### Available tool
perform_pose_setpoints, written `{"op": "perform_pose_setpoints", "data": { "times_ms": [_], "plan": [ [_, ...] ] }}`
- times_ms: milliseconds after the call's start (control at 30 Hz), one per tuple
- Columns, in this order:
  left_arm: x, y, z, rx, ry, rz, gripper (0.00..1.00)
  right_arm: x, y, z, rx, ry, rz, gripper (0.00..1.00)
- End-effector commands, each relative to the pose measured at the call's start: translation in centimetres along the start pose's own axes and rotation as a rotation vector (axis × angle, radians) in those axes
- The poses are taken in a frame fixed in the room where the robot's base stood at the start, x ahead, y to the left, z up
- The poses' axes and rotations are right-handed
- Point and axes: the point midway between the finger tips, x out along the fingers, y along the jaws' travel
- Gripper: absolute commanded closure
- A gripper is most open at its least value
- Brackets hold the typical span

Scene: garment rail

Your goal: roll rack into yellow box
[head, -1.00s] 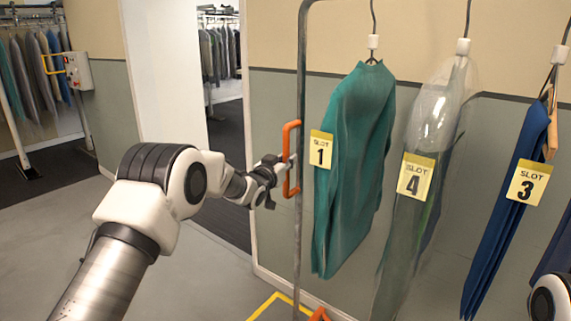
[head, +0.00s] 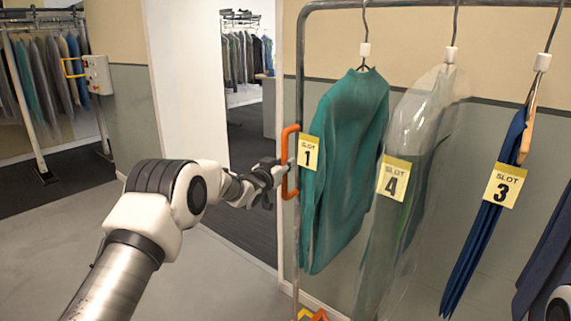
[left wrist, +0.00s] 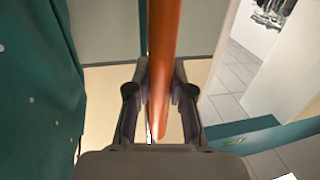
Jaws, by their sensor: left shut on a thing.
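The rack is a grey metal garment rail (head: 430,5) with an upright post on its left and an orange handle (head: 285,160) on that post. My left gripper (head: 283,175) is shut on the handle; in the left wrist view the orange handle (left wrist: 161,70) runs between the two fingers (left wrist: 160,105). A teal garment (head: 345,165), a clear-bagged garment (head: 405,190) and blue garments (head: 487,220) hang on the rail, with tags for slots 1, 4 and 3.
A wall stands close behind the rack. Left of it is an open doorway (head: 245,130) with more hanging clothes beyond. Another clothes rail (head: 45,80) and a control box (head: 97,74) stand at the far left. Grey floor is clear at lower left.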

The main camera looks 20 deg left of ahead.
Motion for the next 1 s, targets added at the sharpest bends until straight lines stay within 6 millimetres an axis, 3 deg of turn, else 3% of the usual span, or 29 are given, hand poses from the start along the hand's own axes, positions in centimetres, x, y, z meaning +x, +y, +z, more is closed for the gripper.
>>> {"op": "perform_pose_setpoints", "data": {
  "times_ms": [167,200,233,267,667,767,1000],
  "plan": [
    [0.0,0.0,0.0,0.001,-0.001,0.0,1.0,0.0,0.0,0.0,0.0,0.0,0.0,0.6],
    [0.0,0.0,0.0,0.001,-0.001,0.0,0.65,0.0,0.0,0.0,0.0,0.0,0.0,0.6],
    [0.0,0.0,0.0,0.0,-0.001,0.0,0.54,0.0,0.0,0.0,0.0,0.0,0.0,0.6],
    [0.0,0.0,0.0,0.001,-0.001,0.0,0.53,0.0,0.0,0.0,0.0,0.0,0.0,0.6],
    [-0.7,0.0,-0.1,-0.001,-0.001,0.0,0.53,0.0,0.0,0.0,0.0,0.0,0.0,0.6],
    [-2.1,-0.1,-0.1,-0.003,-0.002,-0.001,0.53,0.0,0.0,0.0,0.0,0.0,0.0,0.6],
    [-8.0,-0.1,0.0,-0.004,-0.002,-0.002,0.53,0.0,0.0,0.0,0.0,0.0,0.0,0.6]
  ]
}}
